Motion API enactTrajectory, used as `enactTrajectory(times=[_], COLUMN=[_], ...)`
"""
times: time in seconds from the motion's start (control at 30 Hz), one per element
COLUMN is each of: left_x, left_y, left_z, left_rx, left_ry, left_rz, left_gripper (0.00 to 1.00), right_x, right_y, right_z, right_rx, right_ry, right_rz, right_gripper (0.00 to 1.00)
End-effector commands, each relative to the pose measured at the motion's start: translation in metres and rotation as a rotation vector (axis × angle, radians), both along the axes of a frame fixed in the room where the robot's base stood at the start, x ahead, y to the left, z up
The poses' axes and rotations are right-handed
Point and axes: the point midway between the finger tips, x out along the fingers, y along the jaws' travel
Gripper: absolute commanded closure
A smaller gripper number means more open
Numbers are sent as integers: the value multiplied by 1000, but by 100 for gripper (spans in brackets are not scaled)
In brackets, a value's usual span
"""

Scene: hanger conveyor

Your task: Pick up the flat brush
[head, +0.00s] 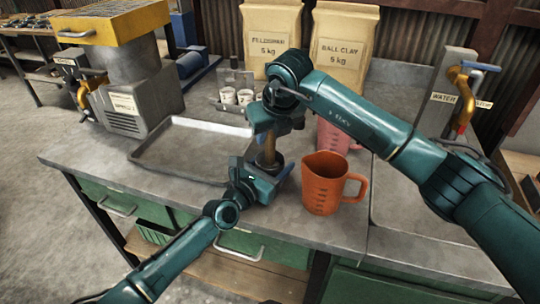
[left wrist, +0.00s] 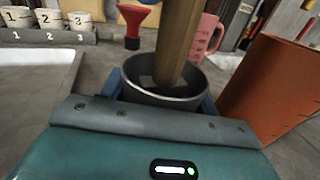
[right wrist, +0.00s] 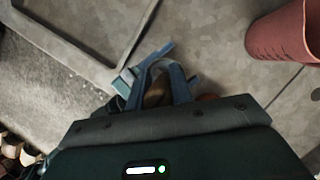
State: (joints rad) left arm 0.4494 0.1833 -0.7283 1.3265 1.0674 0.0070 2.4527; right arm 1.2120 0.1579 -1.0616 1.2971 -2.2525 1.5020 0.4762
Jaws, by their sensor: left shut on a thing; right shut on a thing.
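A brown wooden handle (head: 269,150) stands nearly upright in a small dark metal cup (left wrist: 150,98), tilted slightly in the left wrist view. Its lower end is hidden inside the cup, so I cannot tell from its shape whether it is the flat brush. My right gripper (head: 268,130) points down from above and is shut on the handle's upper part. In the right wrist view its fingers (right wrist: 160,75) mostly cover the handle. My left gripper (head: 264,174) is low at the bench front and shut on the cup, with a blue finger on either side.
An orange jug (head: 322,190) stands close right of the cup, with a pink jug (head: 333,138) behind. A metal tray (head: 190,128) lies left. Small numbered cups (head: 245,97) and clay bags (head: 343,50) stand behind. A red funnel (left wrist: 134,25) shows beyond the cup.

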Motion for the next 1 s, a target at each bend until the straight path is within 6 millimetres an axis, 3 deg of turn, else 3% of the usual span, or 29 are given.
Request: enactTrajectory(times=[0.33,0.7,1.0], left_x=[0,0,0], left_y=[0,0,0], left_z=[-1,-1,-1], left_rx=[1,1,1], left_ry=[0,0,0], left_rz=[0,0,0], left_gripper=[70,70,70], right_x=[1,0,0], right_y=[0,1,0], right_z=[8,78,101], right_rx=[1,1,0], right_ry=[-3,-5,-1], right_rz=[0,1,0], right_gripper=[100,100,100])
